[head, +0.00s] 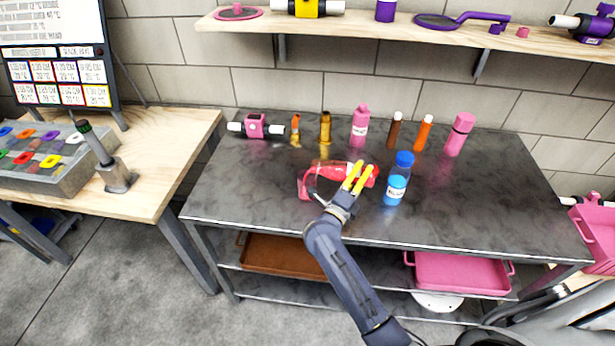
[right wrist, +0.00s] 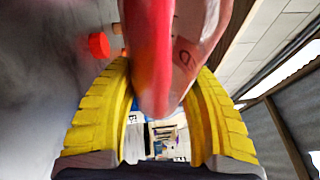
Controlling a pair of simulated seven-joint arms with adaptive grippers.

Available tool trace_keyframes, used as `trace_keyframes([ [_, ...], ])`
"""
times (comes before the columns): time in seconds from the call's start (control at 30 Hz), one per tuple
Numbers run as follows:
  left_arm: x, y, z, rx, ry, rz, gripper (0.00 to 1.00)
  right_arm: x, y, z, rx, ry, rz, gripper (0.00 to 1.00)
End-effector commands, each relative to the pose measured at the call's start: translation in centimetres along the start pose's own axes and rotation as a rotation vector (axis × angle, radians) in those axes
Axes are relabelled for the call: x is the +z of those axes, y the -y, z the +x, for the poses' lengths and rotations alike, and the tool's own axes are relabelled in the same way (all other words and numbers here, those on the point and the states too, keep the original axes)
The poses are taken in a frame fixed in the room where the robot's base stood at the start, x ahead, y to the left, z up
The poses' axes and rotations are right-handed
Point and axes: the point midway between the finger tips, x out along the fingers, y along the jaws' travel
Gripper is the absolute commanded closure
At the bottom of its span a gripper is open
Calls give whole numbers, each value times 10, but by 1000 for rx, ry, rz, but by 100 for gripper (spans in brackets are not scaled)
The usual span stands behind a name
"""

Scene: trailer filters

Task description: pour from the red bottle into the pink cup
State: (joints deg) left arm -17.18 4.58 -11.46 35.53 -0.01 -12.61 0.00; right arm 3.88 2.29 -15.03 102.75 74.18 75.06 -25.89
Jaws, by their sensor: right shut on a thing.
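My right gripper (head: 354,178), with yellow fingers, is shut on the red bottle (head: 331,172) above the dark table. The bottle lies tipped nearly level, one end to the left and the other showing past the fingers. In the right wrist view the red bottle (right wrist: 152,60) fills the space between the fingers (right wrist: 158,125). A pinkish-red cup (head: 304,187) is at the bottle's left end, partly covered by it. I cannot tell whether they touch or whether anything flows. My left gripper is out of view.
A blue bottle (head: 396,182) stands just right of the gripper. Behind are a pink bottle (head: 360,128), a brown bottle (head: 394,131), an orange bottle (head: 423,134) and another pink bottle (head: 459,135). The table's front left (head: 235,195) is clear. A shelf (head: 390,35) hangs above.

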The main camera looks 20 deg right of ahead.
Motion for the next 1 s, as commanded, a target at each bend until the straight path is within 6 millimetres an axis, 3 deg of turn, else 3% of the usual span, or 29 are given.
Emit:
trace_keyframes([
  [1.0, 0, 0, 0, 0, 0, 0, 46, 2, 6, 1, -16, 6, -33, 95],
])
